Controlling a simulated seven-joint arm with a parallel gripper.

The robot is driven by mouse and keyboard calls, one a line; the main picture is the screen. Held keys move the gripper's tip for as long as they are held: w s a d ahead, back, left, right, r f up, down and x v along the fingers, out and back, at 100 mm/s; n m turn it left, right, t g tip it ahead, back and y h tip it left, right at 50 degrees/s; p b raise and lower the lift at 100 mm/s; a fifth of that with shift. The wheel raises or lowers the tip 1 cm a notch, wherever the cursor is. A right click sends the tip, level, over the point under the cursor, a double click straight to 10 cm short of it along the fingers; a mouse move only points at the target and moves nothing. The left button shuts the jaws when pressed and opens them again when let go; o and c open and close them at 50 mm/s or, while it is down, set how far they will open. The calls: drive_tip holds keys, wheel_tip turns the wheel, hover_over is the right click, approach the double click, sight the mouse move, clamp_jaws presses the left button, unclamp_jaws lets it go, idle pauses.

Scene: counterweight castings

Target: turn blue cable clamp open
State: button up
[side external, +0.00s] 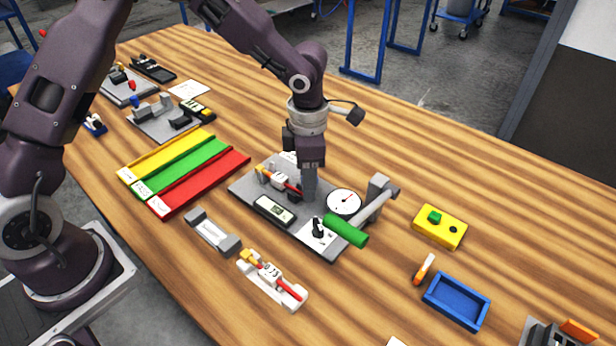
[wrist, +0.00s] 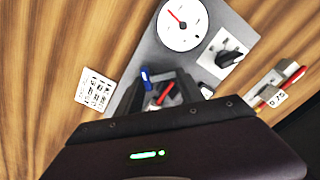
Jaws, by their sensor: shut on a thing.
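The blue cable clamp (wrist: 146,76) shows in the wrist view as a short blue lever at the edge of the grey fixture plate, right at my fingertips. In the side view my gripper hides it. My gripper (side external: 309,198) points straight down onto the middle of the plate (side external: 245,187), and its dark fingers also show in the wrist view (wrist: 168,88). It is shut on the clamp as far as I can tell; the contact is mostly hidden.
A dial gauge (side external: 343,202), a black switch knob (side external: 318,229), a small display (side external: 274,210) and a green-handled lever (side external: 345,230) crowd the plate. Yellow, green and red trays (side external: 205,182) lie left. A yellow button box (side external: 439,227) and blue tray (side external: 456,301) stand right. Bare wood lies behind.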

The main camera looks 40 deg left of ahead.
drive_tip(key=shift+o, duration=0.2)
drive_tip(key=n, duration=0.3)
drive_tip(key=shift+w+d, duration=0.15)
drive_tip(key=shift+d, duration=0.05)
drive_tip(key=o, duration=1.4)
drive_tip(key=shift+c, duration=0.2)
wheel_tip(320, 180, up, 7)
drive_tip(key=shift+r, duration=0.1)
